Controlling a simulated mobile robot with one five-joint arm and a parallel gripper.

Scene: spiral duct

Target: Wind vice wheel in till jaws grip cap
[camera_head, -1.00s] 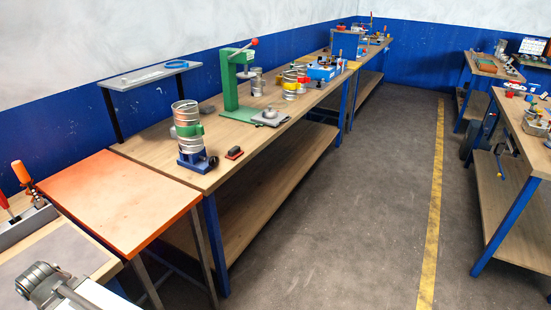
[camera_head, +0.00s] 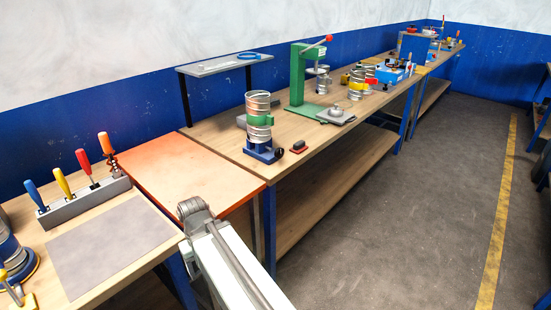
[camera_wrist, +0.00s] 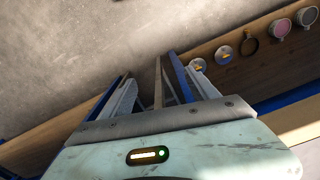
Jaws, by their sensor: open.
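A blue vice (camera_head: 262,152) with a small dark wheel (camera_head: 280,153) at its right side stands on the long wooden bench. A ribbed silver duct piece (camera_head: 259,105) with a green band stands upright over the vice. I cannot make out the cap or whether the jaws touch it. My gripper (camera_wrist: 152,82) is in the wrist view, its fingers apart with nothing seen between them. It points over grey floor beside a wooden bench, and the vice is not in that view.
An orange-topped table (camera_head: 185,170) stands left of the bench. A rack with several coloured handles (camera_head: 88,203) sits at the near left. A green press (camera_head: 303,80) and a red-black block (camera_head: 299,147) are on the bench. Grey floor (camera_head: 400,220) lies clear at right.

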